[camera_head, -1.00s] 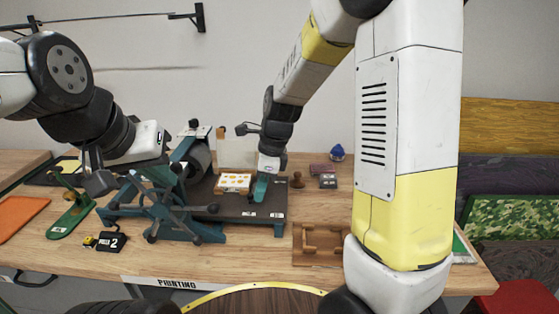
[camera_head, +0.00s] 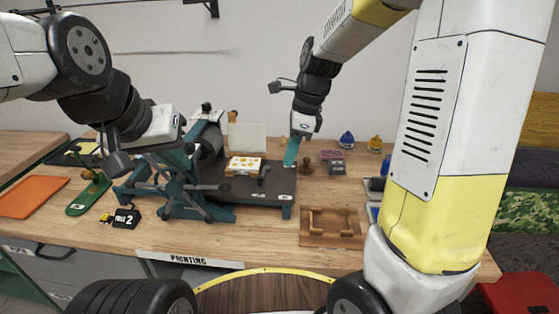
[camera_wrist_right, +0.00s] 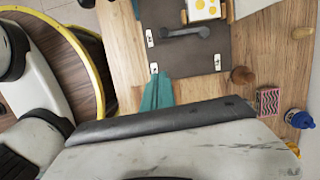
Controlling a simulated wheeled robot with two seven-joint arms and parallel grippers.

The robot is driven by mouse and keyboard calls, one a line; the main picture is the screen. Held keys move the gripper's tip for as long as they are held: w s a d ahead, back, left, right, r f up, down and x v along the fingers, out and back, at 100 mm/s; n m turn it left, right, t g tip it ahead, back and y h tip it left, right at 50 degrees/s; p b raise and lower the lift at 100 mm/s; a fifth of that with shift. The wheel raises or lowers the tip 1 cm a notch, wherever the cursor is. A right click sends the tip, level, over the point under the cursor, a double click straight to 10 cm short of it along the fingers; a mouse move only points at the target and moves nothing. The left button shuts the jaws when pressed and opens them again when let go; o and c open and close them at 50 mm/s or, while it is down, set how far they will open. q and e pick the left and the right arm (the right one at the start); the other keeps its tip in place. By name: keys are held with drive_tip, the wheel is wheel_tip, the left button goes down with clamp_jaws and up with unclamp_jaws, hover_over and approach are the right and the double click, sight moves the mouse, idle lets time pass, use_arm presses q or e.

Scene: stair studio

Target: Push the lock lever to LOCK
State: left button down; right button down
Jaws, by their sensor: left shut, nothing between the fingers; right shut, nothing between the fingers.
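The lock lever (camera_head: 264,174) is a short dark grey handle on the dark press bed (camera_head: 243,184), right of the egg-print block (camera_head: 243,165). In the right wrist view the lever (camera_wrist_right: 188,32) has one end near a small white label (camera_wrist_right: 150,37) at the bed's edge. I cannot read the labels. My right gripper (camera_head: 290,160), with teal fingers, is shut and empty, right of the lever and apart from it. My left gripper (camera_head: 118,162) is shut and empty, raised beside the teal press frame (camera_head: 180,180).
A wooden tray (camera_head: 330,228) lies in front of the bed on the right. A brown stamp (camera_head: 306,163) and a blue jar (camera_head: 346,139) stand behind. An orange mat (camera_head: 32,195) and a green stand (camera_head: 88,198) are at left. The press wheel's spokes stick out forward.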

drive_tip(key=shift+v, duration=1.6)
drive_tip(key=shift+s, duration=0.15)
